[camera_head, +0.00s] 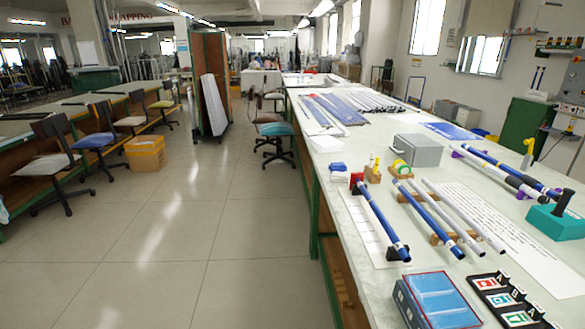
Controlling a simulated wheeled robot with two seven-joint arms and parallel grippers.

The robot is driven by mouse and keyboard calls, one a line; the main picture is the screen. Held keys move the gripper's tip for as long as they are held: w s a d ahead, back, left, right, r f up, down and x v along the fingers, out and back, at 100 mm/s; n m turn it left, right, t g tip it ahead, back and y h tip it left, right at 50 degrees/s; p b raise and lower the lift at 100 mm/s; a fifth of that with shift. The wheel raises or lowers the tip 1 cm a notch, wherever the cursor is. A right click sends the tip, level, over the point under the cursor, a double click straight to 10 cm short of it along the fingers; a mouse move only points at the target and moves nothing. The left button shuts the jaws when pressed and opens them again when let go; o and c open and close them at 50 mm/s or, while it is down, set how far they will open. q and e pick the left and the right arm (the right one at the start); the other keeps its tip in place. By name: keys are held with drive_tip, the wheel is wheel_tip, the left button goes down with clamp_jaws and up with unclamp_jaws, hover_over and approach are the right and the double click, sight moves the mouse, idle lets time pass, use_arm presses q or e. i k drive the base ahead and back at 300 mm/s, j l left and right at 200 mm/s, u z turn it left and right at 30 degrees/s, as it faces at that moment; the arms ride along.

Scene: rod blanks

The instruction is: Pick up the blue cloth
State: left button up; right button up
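A small folded blue piece that looks like the blue cloth (337,166) lies on the near left part of the long pale workbench (345,215), close to its left edge. A small white piece (338,176) is right in front of it; whether they touch is hard to tell. Neither of my grippers is in view, and nothing touches the cloth.
Right of the cloth stand a small yellow bottle (374,164), a tape roll (401,168) and a grey box (417,149). Blue and white rods (428,215) rest on wooden blocks nearer me. Open floor (200,235) lies left.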

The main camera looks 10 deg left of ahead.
sight(338, 166)
drive_tip(key=u, duration=0.1)
drive_tip(key=i+j+z, duration=0.2)
drive_tip(key=i+j, duration=0.55)
